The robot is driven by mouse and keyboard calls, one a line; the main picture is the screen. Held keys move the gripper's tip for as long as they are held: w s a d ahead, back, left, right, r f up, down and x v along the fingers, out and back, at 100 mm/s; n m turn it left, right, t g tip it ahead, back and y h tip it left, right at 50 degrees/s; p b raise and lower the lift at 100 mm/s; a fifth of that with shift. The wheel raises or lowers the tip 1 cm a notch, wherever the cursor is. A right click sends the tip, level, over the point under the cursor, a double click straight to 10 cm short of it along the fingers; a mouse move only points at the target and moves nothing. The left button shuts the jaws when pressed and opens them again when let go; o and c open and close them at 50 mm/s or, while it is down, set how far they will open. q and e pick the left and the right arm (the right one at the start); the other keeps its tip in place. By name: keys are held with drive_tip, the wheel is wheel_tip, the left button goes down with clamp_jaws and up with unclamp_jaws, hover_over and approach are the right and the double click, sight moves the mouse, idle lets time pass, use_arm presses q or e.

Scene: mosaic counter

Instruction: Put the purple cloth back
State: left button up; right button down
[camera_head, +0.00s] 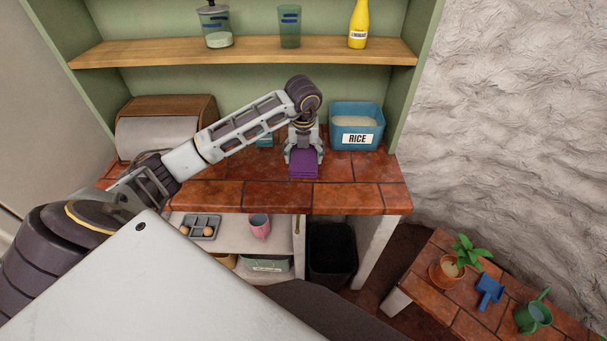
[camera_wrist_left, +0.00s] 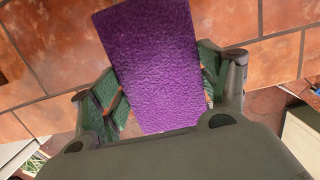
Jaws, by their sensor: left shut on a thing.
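The purple cloth (camera_head: 303,165) is a small folded rectangle at the tiled counter (camera_head: 240,196), left of the rice bin. My left gripper (camera_head: 303,152) reaches over the counter from the left and is shut on the cloth. In the left wrist view the purple cloth (camera_wrist_left: 150,60) lies between the two green-padded fingers of the left gripper (camera_wrist_left: 162,95), with tiles beyond it. I cannot tell whether the cloth touches the tiles. My right gripper is not in view.
A blue rice bin (camera_head: 357,127) stands right of the gripper. A bread box (camera_head: 160,127) is at the counter's left, and a teal item (camera_head: 264,140) is partly hidden behind my arm. A shelf (camera_head: 250,52) with a jar, glass and yellow bottle is above. The counter's front right is clear.

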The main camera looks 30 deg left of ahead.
sight(303, 180)
use_arm(q)
wheel_tip(303, 180, down, 4)
drive_tip(key=shift+r, duration=0.25)
drive_tip(key=shift+f+p, duration=0.3)
drive_tip(key=shift+f, duration=0.25)
drive_tip(key=shift+f+p, duration=0.3)
drive_tip(key=shift+f, duration=1.6)
drive_tip(key=shift+f, duration=0.15)
drive_tip(key=o, duration=1)
